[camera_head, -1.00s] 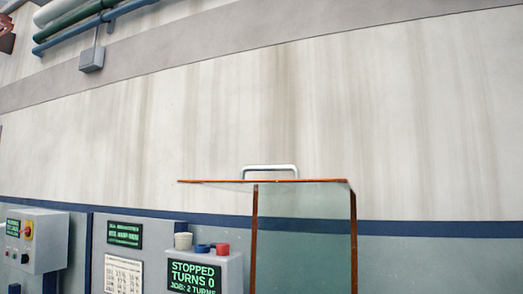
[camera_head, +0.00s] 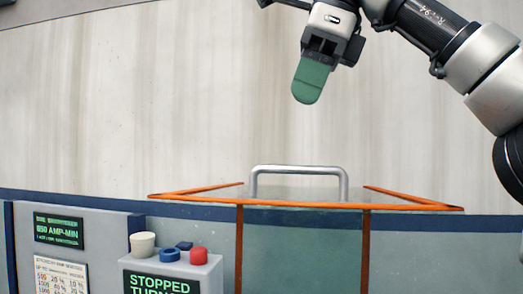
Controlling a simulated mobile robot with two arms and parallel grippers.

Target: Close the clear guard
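The clear guard has orange edges (camera_head: 415,207) and shows in the lower middle of the head view. Its top panel is seen nearly edge-on, with a greenish clear panel (camera_head: 303,250) below it between two orange uprights. A silver bar handle (camera_head: 298,169) stands up from the top panel. My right gripper (camera_head: 309,85) hangs above the handle, pointing down, with clear space between them. Its green finger is seen side-on, so the gap between the fingers does not show. It touches nothing in this view. My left gripper is out of view.
A grey control box (camera_head: 210,270) at the lower left has a white, a blue and a red button (camera_head: 199,256) and a display reading STOPPED. A panel with a green-text screen (camera_head: 58,230) is farther left. The pale wall (camera_head: 150,100) behind is bare.

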